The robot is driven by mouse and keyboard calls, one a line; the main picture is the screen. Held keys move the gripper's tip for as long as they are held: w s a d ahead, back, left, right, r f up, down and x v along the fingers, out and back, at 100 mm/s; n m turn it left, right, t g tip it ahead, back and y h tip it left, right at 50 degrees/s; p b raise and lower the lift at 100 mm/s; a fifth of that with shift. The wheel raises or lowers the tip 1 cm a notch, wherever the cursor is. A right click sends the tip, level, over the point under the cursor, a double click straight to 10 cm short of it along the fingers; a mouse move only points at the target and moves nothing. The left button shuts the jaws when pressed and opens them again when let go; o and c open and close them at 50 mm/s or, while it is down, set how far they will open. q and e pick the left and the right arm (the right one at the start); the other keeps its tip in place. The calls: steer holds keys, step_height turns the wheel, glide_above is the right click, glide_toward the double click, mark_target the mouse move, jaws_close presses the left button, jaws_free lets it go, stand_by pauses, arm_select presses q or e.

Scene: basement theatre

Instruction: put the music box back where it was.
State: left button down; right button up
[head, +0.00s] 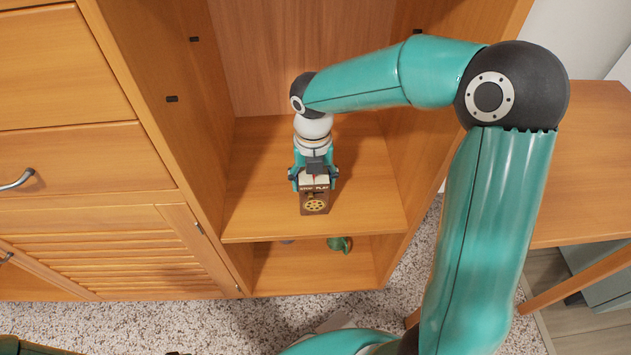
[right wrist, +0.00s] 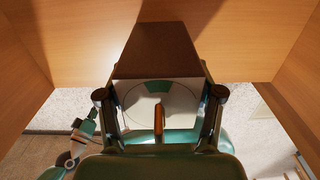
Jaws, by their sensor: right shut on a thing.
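The music box (head: 314,203) is a small dark brown box with a gold disc on its front and a pale, lettered top. My right gripper (head: 315,178) is shut on it from behind and above. It is at the front middle of the cabinet's upper shelf (head: 260,205); I cannot tell whether it touches the board. In the right wrist view the music box (right wrist: 157,52) shows a plain brown face, with a white round part between the fingers (right wrist: 160,105). What seems to be my left gripper (right wrist: 86,126) is small at the lower left there, its jaws unclear.
Cabinet side walls stand left (head: 165,90) and right of the shelf. A green object (head: 340,244) and part of a purple one (head: 287,241) are on the lower shelf. Drawers (head: 80,160) are at left, a wooden table (head: 585,150) at right. The shelf beside the box is bare.

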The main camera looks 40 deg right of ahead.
steer(key=shift+f, duration=0.1)
steer(key=o, duration=1.4)
steer(key=shift+o, duration=0.2)
step_height(320, 180, up, 12)
steer(key=p, duration=0.4)
steer(key=shift+p, duration=0.3)
